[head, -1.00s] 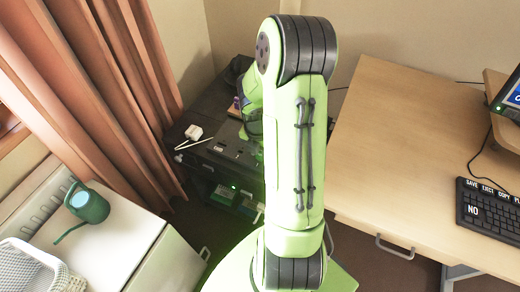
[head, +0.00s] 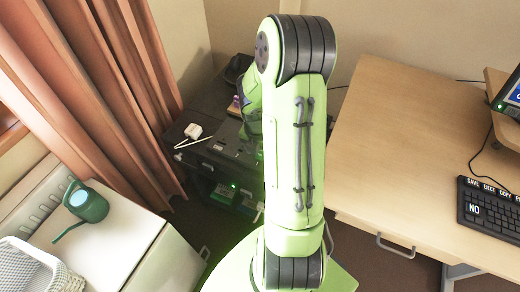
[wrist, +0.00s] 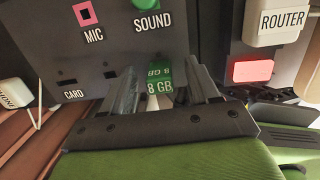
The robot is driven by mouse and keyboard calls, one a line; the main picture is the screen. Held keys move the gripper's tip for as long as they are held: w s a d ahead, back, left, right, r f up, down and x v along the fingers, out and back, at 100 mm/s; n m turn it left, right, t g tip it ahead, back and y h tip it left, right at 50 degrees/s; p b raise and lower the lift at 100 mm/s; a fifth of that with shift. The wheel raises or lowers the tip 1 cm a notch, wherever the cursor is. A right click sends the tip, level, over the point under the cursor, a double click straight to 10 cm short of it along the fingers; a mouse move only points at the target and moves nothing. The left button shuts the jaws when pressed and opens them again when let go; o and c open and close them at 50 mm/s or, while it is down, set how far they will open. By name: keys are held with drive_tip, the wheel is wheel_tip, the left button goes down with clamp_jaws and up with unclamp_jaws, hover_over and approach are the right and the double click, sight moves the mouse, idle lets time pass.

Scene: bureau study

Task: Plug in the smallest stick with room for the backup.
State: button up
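In the wrist view, a green stick (wrist: 159,74) marked "8 GB" is at the dark panel (wrist: 60,45), between the two fingers of my gripper (wrist: 160,80). The fingers are apart, with a narrow gap visible on each side of the stick, so my gripper looks open around it. I cannot tell whether the stick is seated in a port. The panel carries a pink MIC jack (wrist: 85,14), a green SOUND plug (wrist: 146,22) and dark slots near the CARD label (wrist: 74,95). In the head view, my arm hides the gripper's fingertips and the stick.
A white block marked ROUTER (wrist: 279,22) and a red lit block (wrist: 253,70) are close on the right. A white plug (head: 193,131) lies on the dark cabinet. A desk (head: 385,135) with a keyboard (head: 488,208) is right; a watering can (head: 88,204) stands left.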

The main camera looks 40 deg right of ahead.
drive_tip(key=shift+r, duration=0.1)
wheel_tip(320, 180, up, 16)
drive_tip(key=a+p, duration=0.1)
drive_tip(key=p, duration=0.5)
drive_tip(key=shift+s+a+f+p, duration=0.25)
drive_tip(key=shift+s+a+p, duration=0.05)
drive_tip(key=shift+s+a, duration=0.1)
drive_tip(key=s+a+r+m+t+p, duration=0.2)
drive_tip(key=s+a+r+m+p, duration=0.3)
drive_tip(key=a+r+m, duration=0.4)
drive_tip(key=s+a+r+m+t+y+p, duration=0.1)
drive_tip(key=s+a+r+m+t+p, duration=0.2)
drive_tip(key=a+r+m, duration=0.6)
wheel_tip(320, 180, up, 5)
drive_tip(key=s+m+p, duration=0.1)
drive_tip(key=s+m, duration=0.1)
drive_tip(key=m, duration=0.2)
drive_tip(key=shift+s+r+p, duration=0.15)
drive_tip(key=shift+p, duration=0.25)
